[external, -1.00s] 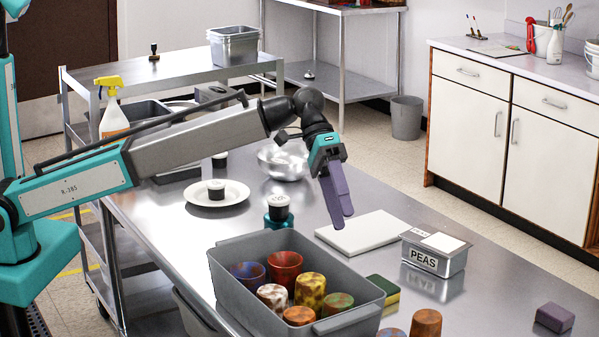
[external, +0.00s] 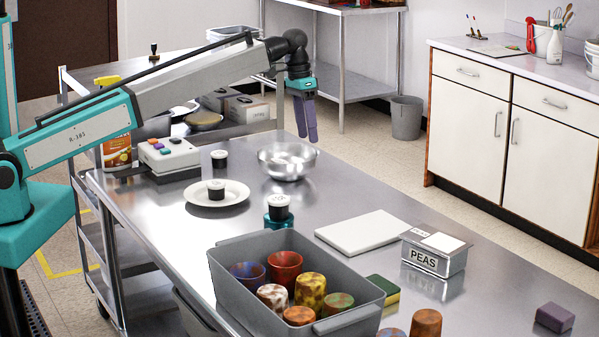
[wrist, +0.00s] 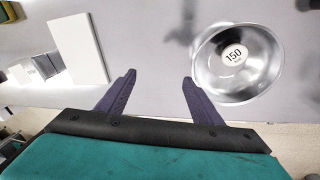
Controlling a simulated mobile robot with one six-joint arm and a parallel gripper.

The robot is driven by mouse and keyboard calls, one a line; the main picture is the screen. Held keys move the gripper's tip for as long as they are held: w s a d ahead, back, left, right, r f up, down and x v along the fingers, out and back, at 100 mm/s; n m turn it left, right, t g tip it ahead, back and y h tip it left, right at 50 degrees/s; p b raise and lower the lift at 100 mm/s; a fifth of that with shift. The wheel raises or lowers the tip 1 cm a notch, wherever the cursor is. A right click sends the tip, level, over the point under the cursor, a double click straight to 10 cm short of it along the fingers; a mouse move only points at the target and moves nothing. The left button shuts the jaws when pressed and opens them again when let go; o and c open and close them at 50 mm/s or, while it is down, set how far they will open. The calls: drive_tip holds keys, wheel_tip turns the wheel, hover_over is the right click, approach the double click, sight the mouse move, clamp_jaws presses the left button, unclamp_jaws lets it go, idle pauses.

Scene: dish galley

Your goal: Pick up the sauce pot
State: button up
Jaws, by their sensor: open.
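Three small dark pots with white tops stand on the steel table. One pot (external: 216,189) is on a white plate (external: 240,198), one (external: 278,207) is on a teal stand (external: 278,222), and one (external: 220,158) is on the bare table behind the plate. I cannot tell from their looks which is the sauce pot. My gripper (external: 309,138) is open and empty, raised above the table near the metal bowl, to the right of and beyond the pots. In the wrist view, my gripper (wrist: 158,77) shows spread purple fingers with bare tabletop between them; no pot shows there.
A metal bowl (external: 289,164) marked 150 is close to my gripper; the wrist view shows the bowl (wrist: 262,62) right of the fingers. A white board (external: 362,232), a PEAS tin (external: 434,254) and a grey bin (external: 230,280) of several cups are nearer the front.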

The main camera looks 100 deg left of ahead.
drive_tip(key=s+a+g+p, duration=0.1)
drive_tip(key=s+a+p, duration=0.1)
drive_tip(key=s+a, duration=0.8)
drive_tip(key=shift+s+a+r+y, duration=0.25)
drive_tip(key=shift+a+r+y, duration=0.1)
drive_tip(key=shift+a, duration=0.2)
drive_tip(key=shift+f, duration=0.1)
hover_over(281, 161)
drive_tip(key=shift+s+a+f+b, duration=0.1)
drive_tip(key=shift+f+b, duration=0.15)
drive_tip(key=shift+f, duration=1.85)
drive_tip(key=shift+s+a+f+b, duration=0.1)
drive_tip(key=shift+f+b, duration=0.1)
drive_tip(key=shift+f, duration=1.9)
drive_tip(key=shift+f, duration=0.15)
drive_tip(key=shift+w+d+f+p, duration=0.1)
drive_tip(key=shift+f+p, duration=0.6)
drive_tip(key=shift+f, duration=0.55)
drive_tip(key=shift+w+d+f+p, duration=0.1)
drive_tip(key=shift+f+p, duration=0.6)
drive_tip(key=shift+f, duration=0.5)
drive_tip(key=shift+c, duration=0.3)
drive_tip(key=c, duration=1.1)
